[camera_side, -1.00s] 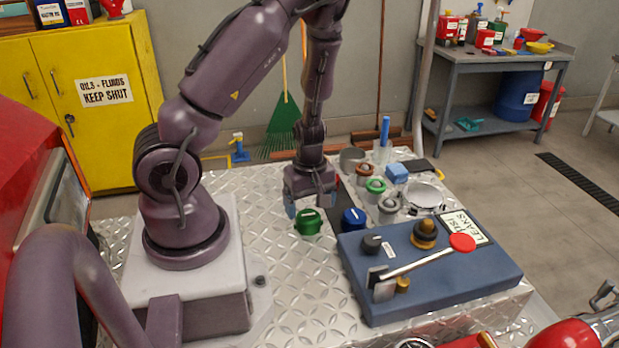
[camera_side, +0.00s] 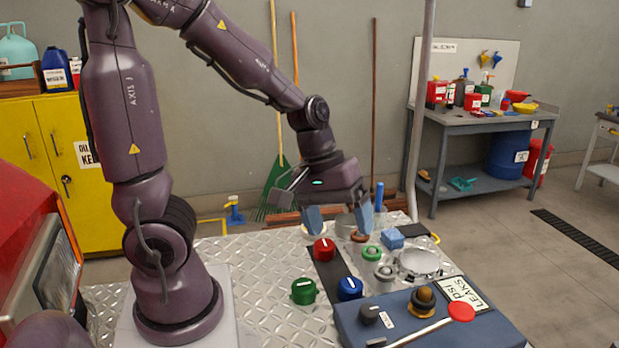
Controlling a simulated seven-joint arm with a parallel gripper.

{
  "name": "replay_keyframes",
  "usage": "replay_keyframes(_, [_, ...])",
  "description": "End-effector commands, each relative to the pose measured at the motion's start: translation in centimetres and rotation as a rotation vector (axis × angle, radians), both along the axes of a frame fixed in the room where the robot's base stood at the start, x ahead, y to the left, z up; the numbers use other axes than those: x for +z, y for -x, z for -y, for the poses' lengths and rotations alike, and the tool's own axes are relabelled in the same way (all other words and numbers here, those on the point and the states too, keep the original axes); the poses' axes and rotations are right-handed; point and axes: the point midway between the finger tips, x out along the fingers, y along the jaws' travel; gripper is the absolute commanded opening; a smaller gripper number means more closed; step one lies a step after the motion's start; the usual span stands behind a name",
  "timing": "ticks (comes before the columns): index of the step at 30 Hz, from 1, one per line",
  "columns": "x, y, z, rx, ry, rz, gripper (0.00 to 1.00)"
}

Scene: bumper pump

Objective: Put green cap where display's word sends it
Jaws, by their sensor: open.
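The green cap (camera_side: 304,291) with a pale bar on top stands on the metal tread-plate table, left of the blue cap (camera_side: 350,289). The red cap (camera_side: 324,250) stands behind them, by a dark strip. My gripper (camera_side: 340,222) is open and empty, its blue fingers spread above and behind the red cap, apart from the green cap. A green-ringed fitting (camera_side: 372,253), a grey fitting (camera_side: 384,273) and a brown one (camera_side: 359,236) stand to the right. A white panel (camera_side: 465,292) on the blue box reads "PSI LEAKS"; I cannot tell whether it is the display.
The blue box (camera_side: 430,325) at the front right carries knobs and a red-ended lever (camera_side: 461,312). A blue block (camera_side: 392,238), a round clear dish (camera_side: 420,262) and an upright blue-handled tool (camera_side: 379,196) crowd the back right. The table's left middle is clear.

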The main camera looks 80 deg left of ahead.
Motion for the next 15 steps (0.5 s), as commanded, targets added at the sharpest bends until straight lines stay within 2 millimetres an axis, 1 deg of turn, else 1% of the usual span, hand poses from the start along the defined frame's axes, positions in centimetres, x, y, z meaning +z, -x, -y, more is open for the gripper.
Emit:
replay_keyframes(1, [2.1, 0.5, 1.0, -0.118, -0.036, 0.070, 0.84])
replay_keyframes(3, [4.4, 1.4, 2.1, -0.278, -0.109, 0.147, 0.84])
replay_keyframes(6, [7.0, 2.9, 3.2, -0.469, -0.237, 0.236, 0.84])
replay_keyframes(9, [8.8, 4.2, 3.7, -0.603, -0.360, 0.296, 0.84])
replay_keyframes(12, [9.9, 5.2, 3.9, -0.683, -0.451, 0.327, 0.84])
replay_keyframes(13, [10.1, 5.3, 3.9, -0.697, -0.470, 0.332, 0.79])
replay_keyframes(14, [10.2, 5.5, 4.0, -0.709, -0.485, 0.336, 0.72])
replay_keyframes(15, [10.3, 5.6, 4.0, -0.719, -0.498, 0.340, 0.71])
